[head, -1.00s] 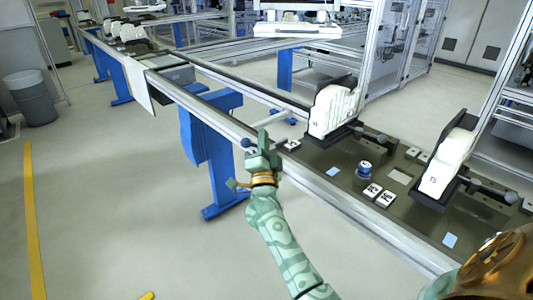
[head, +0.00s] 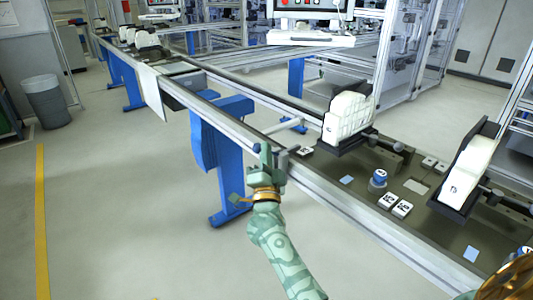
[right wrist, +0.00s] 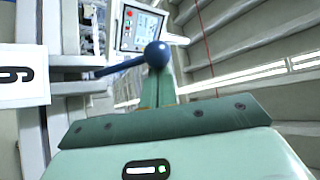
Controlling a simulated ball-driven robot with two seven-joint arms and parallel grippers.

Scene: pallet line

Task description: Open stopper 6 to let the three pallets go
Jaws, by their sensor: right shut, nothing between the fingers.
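Stopper 6's lever has a blue ball knob (right wrist: 157,54) on a dark rod pointing left in the right wrist view, beside a white tag (right wrist: 22,76) with a sideways 6. In the head view the blue knob (head: 257,148) is at the conveyor's near rail. My right gripper (head: 269,158) is shut and empty, upright just right of the knob; contact cannot be told. Its green finger (right wrist: 157,92) shows behind the knob in the wrist view. One white-loaded pallet (head: 348,118) stands right of the gripper, another (head: 468,172) farther right. Several pallets (head: 146,40) queue far left. My left gripper is out of view.
The conveyor's near rail (head: 345,218) runs diagonally beside my right arm. Blue supports (head: 222,165) stand beneath the line. A blue button (head: 379,177) and small tags (head: 402,208) sit on the dark deck. The floor at left is open, with a grey bin (head: 47,101).

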